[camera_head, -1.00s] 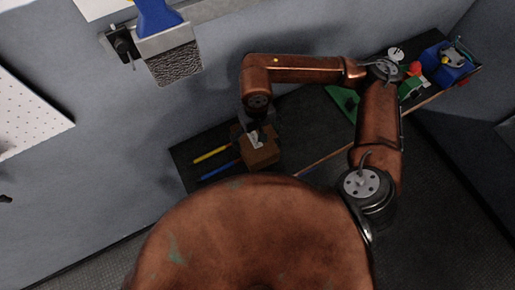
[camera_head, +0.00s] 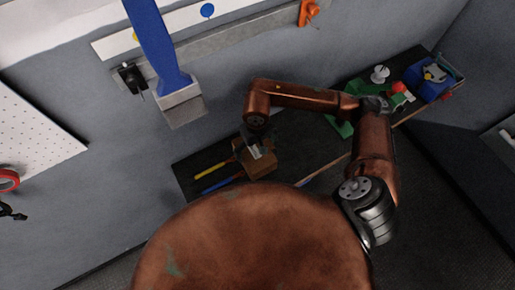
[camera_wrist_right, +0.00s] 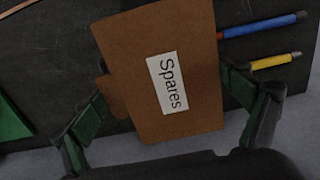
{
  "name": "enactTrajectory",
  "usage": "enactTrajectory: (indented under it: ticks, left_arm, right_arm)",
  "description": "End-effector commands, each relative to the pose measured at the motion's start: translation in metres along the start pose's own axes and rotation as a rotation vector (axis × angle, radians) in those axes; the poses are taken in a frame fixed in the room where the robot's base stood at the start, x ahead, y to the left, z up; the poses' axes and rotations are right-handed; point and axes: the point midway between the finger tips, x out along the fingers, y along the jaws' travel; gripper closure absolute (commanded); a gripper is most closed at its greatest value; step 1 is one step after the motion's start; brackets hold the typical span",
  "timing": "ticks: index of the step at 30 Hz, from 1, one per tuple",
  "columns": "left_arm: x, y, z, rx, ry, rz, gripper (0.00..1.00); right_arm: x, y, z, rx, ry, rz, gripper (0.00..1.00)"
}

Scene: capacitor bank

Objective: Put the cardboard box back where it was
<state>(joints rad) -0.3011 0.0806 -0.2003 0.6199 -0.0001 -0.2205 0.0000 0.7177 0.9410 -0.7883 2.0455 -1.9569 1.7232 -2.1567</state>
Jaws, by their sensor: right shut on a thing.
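The cardboard box (camera_head: 262,164) is at the left part of the dark shelf (camera_head: 186,176). In the right wrist view, the box (camera_wrist_right: 200,112) shows its brown top with a white "Spares" label (camera_wrist_right: 168,84). My right gripper (camera_head: 254,144) is above the box, with one green-padded finger on each side of it, shut on it. The right gripper (camera_wrist_right: 168,112) partly frames the box in the wrist view. I cannot tell whether the box rests on the shelf or hangs just above it. My left gripper is not in view.
A yellow pen-like tool (camera_head: 212,172) and a blue one (camera_head: 222,183) lie left of the box, close to it. A blue bin (camera_head: 430,84), a green piece (camera_head: 340,126) and small parts fill the shelf's right end. A large blue-handled brush (camera_head: 160,50) hangs on the wall.

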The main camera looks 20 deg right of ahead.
Motion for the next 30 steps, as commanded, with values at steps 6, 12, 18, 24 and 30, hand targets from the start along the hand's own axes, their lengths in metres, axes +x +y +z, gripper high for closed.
enactTrajectory:
  ticks: [6, 12, 18, 24, 30]
  left_arm:
    - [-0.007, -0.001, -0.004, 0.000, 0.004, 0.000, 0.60]
    - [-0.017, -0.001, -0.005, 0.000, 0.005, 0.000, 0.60]
    - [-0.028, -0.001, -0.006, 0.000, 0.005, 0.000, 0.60]
    - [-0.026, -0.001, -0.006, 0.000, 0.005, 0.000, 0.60]
    - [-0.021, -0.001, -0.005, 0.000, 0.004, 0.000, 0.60]
  right_arm:
    - [0.021, 0.010, -0.015, 0.001, 0.001, -0.002, 0.64]
    - [0.040, 0.016, -0.022, 0.003, -0.005, -0.003, 0.64]
    - [0.061, 0.015, -0.023, 0.000, 0.001, -0.003, 0.64]
    - [0.064, 0.016, -0.024, -0.001, 0.003, -0.001, 0.64]
    - [0.067, 0.016, -0.024, -0.001, 0.003, -0.001, 0.64]
